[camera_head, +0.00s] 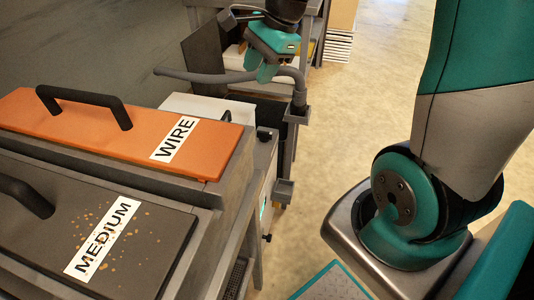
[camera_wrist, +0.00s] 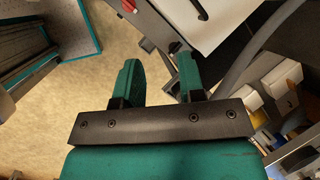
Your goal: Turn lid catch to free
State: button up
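My gripper (camera_head: 266,70) is at the top of the head view, above a grey bent rail. In the wrist view my gripper (camera_wrist: 158,64) has its two green fingers apart, with nothing between them. In the head view a dark knob (camera_head: 264,133) sits beside the white lid (camera_head: 205,106).
An orange lid marked WIRE (camera_head: 90,122) and a dark lid marked MEDIUM (camera_head: 165,232) have raised black handles. The grey rail (camera_head: 225,77) curves below my gripper. A shelf with boxes (camera_wrist: 285,75) is at the wrist view's right. Open floor (camera_head: 330,130) lies right of the machine.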

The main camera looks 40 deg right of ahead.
aim_at(267, 133)
jog(key=w+d+f+m+t+b, duration=0.1)
jog(key=w+d+f+m+b, duration=0.15)
jog(key=d+f+m, duration=0.35)
jog(key=w+d+f+m+b, duration=0.1)
jog(key=d+f+m+b, duration=0.2)
jog(key=d+f+m, duration=0.3)
jog(key=shift+n+h, duration=0.4)
jog(key=b+x, duration=0.6)
jog(key=x, duration=1.1)
jog(key=shift+d+f, duration=0.1)
jog(key=shift+f, duration=0.1)
grip_shut()
